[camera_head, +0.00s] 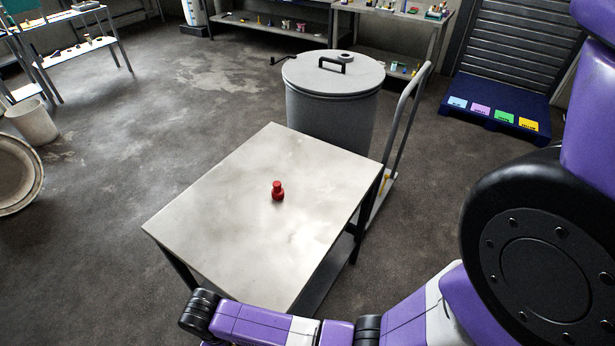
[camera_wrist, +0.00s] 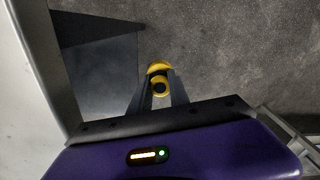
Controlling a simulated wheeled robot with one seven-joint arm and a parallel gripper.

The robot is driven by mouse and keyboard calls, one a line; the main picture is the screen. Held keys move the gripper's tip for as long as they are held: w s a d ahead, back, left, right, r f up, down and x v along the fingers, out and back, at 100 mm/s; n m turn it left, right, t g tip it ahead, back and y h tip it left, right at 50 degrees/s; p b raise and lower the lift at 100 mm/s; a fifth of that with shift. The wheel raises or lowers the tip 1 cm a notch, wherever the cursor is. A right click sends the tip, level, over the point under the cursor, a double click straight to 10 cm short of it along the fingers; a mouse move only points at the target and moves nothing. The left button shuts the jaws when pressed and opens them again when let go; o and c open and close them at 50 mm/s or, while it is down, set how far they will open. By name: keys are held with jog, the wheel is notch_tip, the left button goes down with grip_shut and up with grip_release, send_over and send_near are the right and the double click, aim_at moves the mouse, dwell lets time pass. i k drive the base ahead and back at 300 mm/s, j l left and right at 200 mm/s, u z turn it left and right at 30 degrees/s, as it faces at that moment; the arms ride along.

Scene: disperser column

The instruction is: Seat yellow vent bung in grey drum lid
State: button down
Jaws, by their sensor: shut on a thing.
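The yellow vent bung (camera_wrist: 158,67) is between the two fingers of my gripper (camera_wrist: 161,88) in the wrist view. The gripper is shut on it, and the fingers hide part of its sides. Grey floor shows beyond it. In the head view the grey drum (camera_head: 329,112) stands behind the table, with its round grey lid (camera_head: 305,76) on top. The lid has a black handle (camera_head: 332,65) and a small raised ring-shaped opening (camera_head: 344,56) near its far edge. My gripper and the bung are out of the head view, and the drum is not recognisable in the wrist view.
A red bung-like piece (camera_head: 278,191) stands on the pale table (camera_head: 225,218), otherwise clear. A grey tube handle (camera_head: 405,115) rises right of the drum. A blue pallet (camera_head: 490,112) with coloured squares lies at right. Open floor (camera_head: 150,135) is at left.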

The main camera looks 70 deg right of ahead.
aim_at(322, 72)
jog(key=k+z, duration=0.4)
jog(key=k+l+z, duration=0.2)
jog(key=z, duration=0.15)
jog(key=k+z, duration=0.1)
jog(key=z, duration=1.7)
jog(key=i+j+z, duration=0.25)
jog(key=i+z, duration=0.25)
jog(key=i+j+z, duration=0.45)
jog(key=i+j, duration=0.2)
jog(key=i, duration=0.25)
jog(key=i+j, duration=0.15)
jog(key=i, duration=0.25)
jog(key=i+j, duration=0.2)
jog(key=i, duration=0.25)
jog(key=i+j, duration=0.15)
jog(key=i, duration=1.85)
jog(key=i+u, duration=0.15)
jog(key=i, duration=0.25)
jog(key=i+l+u, duration=0.15)
jog(key=i, duration=0.25)
jog(key=i+l+u, duration=0.2)
jog(key=i, duration=0.2)
jog(key=u, duration=3.45)
jog(key=i+l, duration=0.05)
